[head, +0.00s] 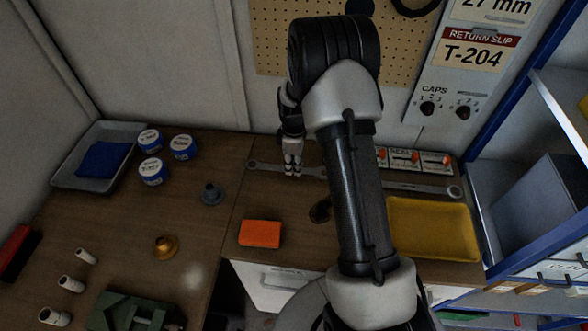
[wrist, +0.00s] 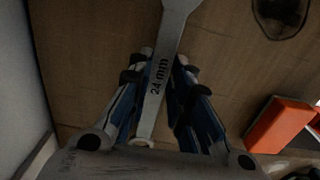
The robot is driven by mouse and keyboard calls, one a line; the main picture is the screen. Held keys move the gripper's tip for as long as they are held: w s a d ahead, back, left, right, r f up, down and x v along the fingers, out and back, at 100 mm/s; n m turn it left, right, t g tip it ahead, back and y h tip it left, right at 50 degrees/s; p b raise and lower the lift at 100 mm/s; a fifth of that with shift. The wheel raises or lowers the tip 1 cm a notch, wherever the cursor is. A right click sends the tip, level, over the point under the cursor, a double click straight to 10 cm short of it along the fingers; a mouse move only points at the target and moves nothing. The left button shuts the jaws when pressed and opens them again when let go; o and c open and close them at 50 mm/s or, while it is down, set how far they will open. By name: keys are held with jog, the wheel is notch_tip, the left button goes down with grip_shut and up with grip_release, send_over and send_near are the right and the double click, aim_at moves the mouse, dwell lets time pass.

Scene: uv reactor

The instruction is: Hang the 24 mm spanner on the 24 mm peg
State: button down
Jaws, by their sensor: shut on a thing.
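The 24 mm spanner (wrist: 158,90) is grey metal with "24 mm" printed on its shank. In the wrist view it runs between the fingers of my gripper (wrist: 160,85), its wider end at the top edge. In the head view my gripper (head: 292,172) points down and is shut on the spanner (head: 310,170) at the back of the bench. The spanner's ring end (head: 253,166) shows left of the fingers; my arm hides part of what lies to the right. I cannot tell whether it touches the bench. The pegboard (head: 275,40) stands behind; no 24 mm label is visible.
An orange block (head: 260,233), a yellow tray (head: 435,228) and another visible spanner length (head: 425,188) lie nearby. Small labelled boxes (head: 400,158) stand at the back. Blue-and-white tins (head: 152,171) and a grey tray (head: 98,155) are left. A blue-framed shelf (head: 530,125) borders the right.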

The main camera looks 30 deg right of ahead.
jog(key=shift+f, duration=1.15)
jog(key=shift+f, duration=0.2)
jog(key=c, duration=1.5)
grip_release()
jog(key=shift+o, duration=0.2)
